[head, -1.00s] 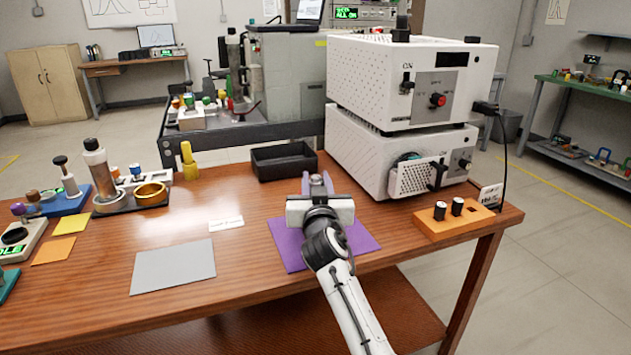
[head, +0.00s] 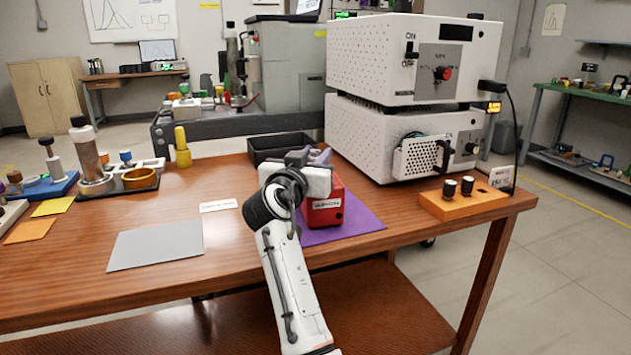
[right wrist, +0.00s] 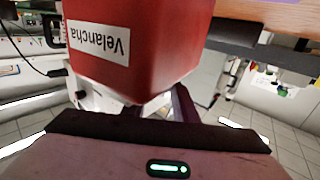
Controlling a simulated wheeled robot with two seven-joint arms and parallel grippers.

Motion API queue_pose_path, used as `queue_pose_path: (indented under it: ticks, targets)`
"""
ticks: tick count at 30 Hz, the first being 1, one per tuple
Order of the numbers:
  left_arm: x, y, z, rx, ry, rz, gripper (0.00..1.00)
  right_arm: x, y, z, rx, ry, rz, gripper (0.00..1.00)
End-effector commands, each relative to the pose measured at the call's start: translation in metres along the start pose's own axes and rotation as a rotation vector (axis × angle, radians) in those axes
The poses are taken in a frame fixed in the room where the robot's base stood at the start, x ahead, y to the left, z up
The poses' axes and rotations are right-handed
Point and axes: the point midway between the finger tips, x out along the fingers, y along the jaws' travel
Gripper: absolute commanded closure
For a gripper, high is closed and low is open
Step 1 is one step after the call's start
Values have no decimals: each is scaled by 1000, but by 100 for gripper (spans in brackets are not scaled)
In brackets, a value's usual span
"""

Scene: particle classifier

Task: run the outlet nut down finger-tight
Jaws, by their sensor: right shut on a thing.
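No outlet nut can be made out in these frames. A red block (head: 323,208) with a white label stands at or just over the purple mat (head: 358,221) in the head view. My right gripper (head: 308,156) is at the block's upper left, and its arm hides part of the block. In the right wrist view the red block (right wrist: 165,50) fills the upper middle, its label reading "Velancha" upside down. One purple finger (right wrist: 185,103) shows beside its lower end. The gripper is shut on the block; the grip itself is mostly hidden. My left gripper is out of view.
A black tray (head: 262,152) lies behind the mat, with stacked white instruments (head: 376,140) to its right. An orange block with black knobs (head: 455,203) sits near the right table edge. A grey mat (head: 155,246) lies to the left with bare wood around it.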

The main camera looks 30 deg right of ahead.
Motion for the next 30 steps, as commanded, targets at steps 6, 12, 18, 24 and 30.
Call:
queue_pose_path:
  ticks: [6,12,18,24,30]
  targets:
    - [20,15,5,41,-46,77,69,0,-2,4,-1,4,158,96]
    - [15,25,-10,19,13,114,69,1,0,0,-2,4,280,96]
    - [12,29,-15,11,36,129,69,0,0,-1,-2,3,356,96]
    - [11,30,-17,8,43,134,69,0,0,-1,-2,3,391,96]
    - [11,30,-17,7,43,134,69,0,1,-1,-1,2,399,96]
